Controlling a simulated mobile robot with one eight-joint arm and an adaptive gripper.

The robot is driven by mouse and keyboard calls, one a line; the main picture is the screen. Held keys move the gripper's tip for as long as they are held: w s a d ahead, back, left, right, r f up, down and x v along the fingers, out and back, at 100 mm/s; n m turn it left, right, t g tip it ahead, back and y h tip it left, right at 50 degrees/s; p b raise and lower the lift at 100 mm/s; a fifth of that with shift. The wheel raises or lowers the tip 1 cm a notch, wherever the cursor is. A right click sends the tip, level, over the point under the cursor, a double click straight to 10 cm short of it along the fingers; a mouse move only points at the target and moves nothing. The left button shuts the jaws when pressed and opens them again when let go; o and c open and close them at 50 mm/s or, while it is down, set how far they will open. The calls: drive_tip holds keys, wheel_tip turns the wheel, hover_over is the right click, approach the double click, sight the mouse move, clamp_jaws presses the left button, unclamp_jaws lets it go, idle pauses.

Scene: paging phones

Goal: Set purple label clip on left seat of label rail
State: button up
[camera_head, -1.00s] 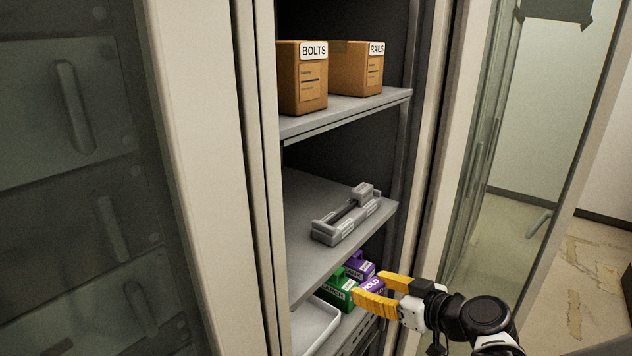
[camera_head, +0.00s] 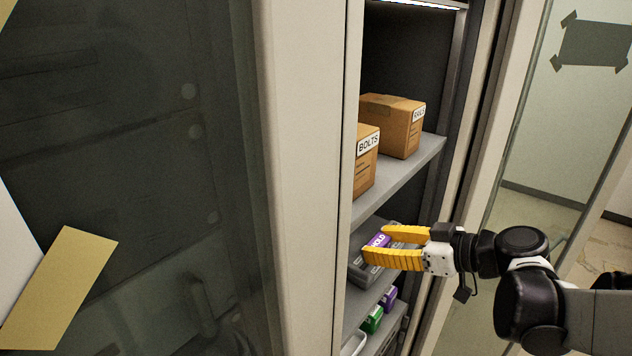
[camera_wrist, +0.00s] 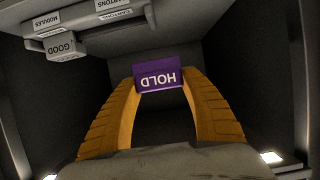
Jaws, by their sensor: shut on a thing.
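The purple label clip marked HOLD (camera_head: 378,240) is between the yellow fingers of my gripper (camera_head: 376,244), which is shut on it. In the wrist view my gripper (camera_wrist: 160,90) grips the clip (camera_wrist: 158,74) at its two sides, and its lettering is upside down. The grey label rail (camera_head: 360,275) lies on the middle shelf, partly hidden behind my gripper and the clip. In the wrist view a grey labelled piece, seemingly the rail (camera_wrist: 84,41), shows at the upper left, apart from the clip. The rail's left seat cannot be made out clearly.
A green clip (camera_head: 372,319) and another purple clip (camera_head: 389,298) sit on the lower shelf by a pale tray (camera_head: 352,344). BOLTS (camera_head: 364,172) and RAILS (camera_head: 392,124) boxes stand on the shelf above. A cabinet post (camera_head: 312,180) borders the left side.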

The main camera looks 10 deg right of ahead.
drive_tip(key=w+f, duration=0.1)
drive_tip(key=w, duration=0.1)
drive_tip(key=w+f, duration=0.1)
drive_tip(key=w, duration=0.1)
drive_tip(key=w+f, duration=0.2)
drive_tip(key=shift+w+d, duration=0.15)
drive_tip(key=shift+d, duration=0.05)
wheel_tip(320, 180, down, 3)
drive_tip(key=shift+f, duration=0.15)
drive_tip(key=shift+c, duration=0.3)
drive_tip(key=shift+f, duration=0.3)
drive_tip(key=shift+c, duration=1.2)
drive_tip(key=o, duration=1.3)
drive_tip(key=shift+r, duration=0.1)
drive_tip(key=v, duration=1.2)
drive_tip(key=shift+b, duration=0.3)
drive_tip(key=shift+a, duration=0.1)
